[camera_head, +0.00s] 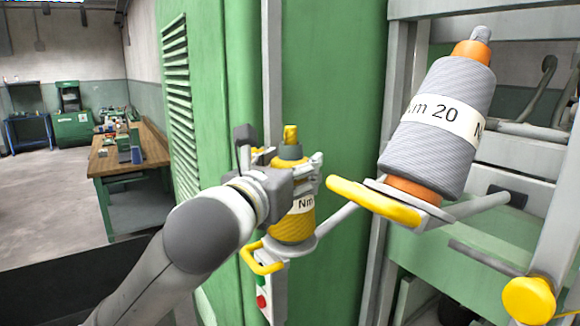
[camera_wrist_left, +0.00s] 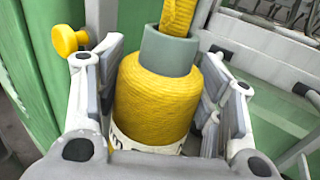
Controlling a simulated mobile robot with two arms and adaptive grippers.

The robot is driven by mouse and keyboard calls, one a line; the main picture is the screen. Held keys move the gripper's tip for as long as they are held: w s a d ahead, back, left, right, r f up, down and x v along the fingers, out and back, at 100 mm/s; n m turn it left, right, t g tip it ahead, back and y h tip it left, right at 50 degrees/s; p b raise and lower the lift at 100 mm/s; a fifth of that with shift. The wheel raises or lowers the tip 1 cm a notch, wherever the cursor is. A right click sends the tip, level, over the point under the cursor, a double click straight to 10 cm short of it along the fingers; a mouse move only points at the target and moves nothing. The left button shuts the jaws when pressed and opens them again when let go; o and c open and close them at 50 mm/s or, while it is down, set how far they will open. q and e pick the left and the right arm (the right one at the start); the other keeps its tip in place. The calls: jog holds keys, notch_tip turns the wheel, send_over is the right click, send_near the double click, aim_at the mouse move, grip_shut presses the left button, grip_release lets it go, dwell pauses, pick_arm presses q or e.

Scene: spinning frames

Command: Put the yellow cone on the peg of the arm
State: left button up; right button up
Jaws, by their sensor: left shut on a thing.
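The yellow cone (camera_head: 293,222) is a yarn cone with a white "Nm" label and a grey tube at its top. My left gripper (camera_head: 300,178) is shut on the cone's upper part, and the cone stands nearly upright. In the left wrist view the cone (camera_wrist_left: 152,100) sits between the two fingers of the gripper (camera_wrist_left: 160,85). A yellow piece (camera_head: 290,134) sticks up out of the grey tube. The grey arm (camera_head: 338,220) has a plate right under the cone and a yellow handle (camera_head: 262,258). The cone hides the peg's lower part. My right gripper is out of view.
A large grey cone (camera_head: 448,140) labelled "Nm 20" with an orange tube stands tilted on another arm, close on the right, above a yellow handle (camera_head: 372,200). A green cabinet (camera_head: 225,80) is behind. A yellow knob (camera_head: 528,299) is lower right. A workbench (camera_head: 128,152) stands far left.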

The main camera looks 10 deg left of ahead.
pick_arm(q)
jog(key=o, duration=1.8)
jog(key=shift+f, duration=0.1)
jog(key=shift+s, duration=0.15)
jog(key=s, duration=0.2)
jog(key=s+a, duration=0.1)
jog(key=s, duration=0.4)
jog(key=shift+a, duration=0.25)
